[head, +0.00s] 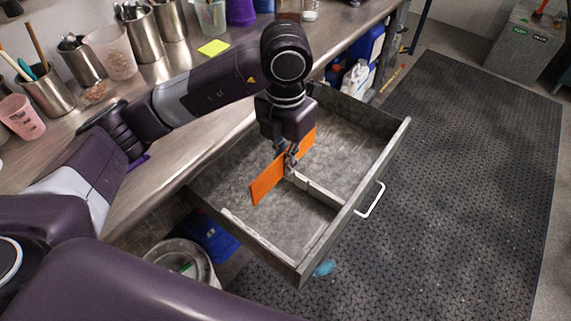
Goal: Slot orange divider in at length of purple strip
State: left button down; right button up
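The orange divider (268,181) is a flat panel over the open grey drawer (350,205). My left gripper (291,160) comes down from above and is shut on the divider near its middle. The divider stands on edge, slanting from lower left to upper right. I cannot tell whether its lower edge touches the drawer floor. A small purple strip (139,163) lies at the front edge of the steel bench, left of the drawer and partly hidden by my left arm. My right gripper is out of view.
A pale slotted rail (318,192) runs inside the drawer, beside the divider. A pale strip (252,236) lies along the near-left wall. The drawer has a white handle (371,201). Metal cups and beakers stand on the bench (185,148). A bucket (180,262) stands below.

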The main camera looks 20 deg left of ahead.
aim_at(286, 150)
pick_arm(q)
jog(key=shift+r+p, duration=1.55)
jog(key=shift+r, duration=1.35)
jog(key=shift+w+f+p, duration=0.15)
jog(key=shift+p, duration=0.2)
jog(key=w+a+f+p, duration=0.1)
jog(key=a+f+p, duration=0.3)
jog(key=f, duration=0.3)
jog(key=w+a+f+p, duration=0.2)
jog(key=a+f+p, duration=0.3)
jog(key=f, duration=0.3)
jog(key=shift+a+p, duration=0.2)
jog(key=shift+p, duration=0.65)
jog(key=shift+f+b, duration=2.55)
jog(key=shift+f, duration=0.3)
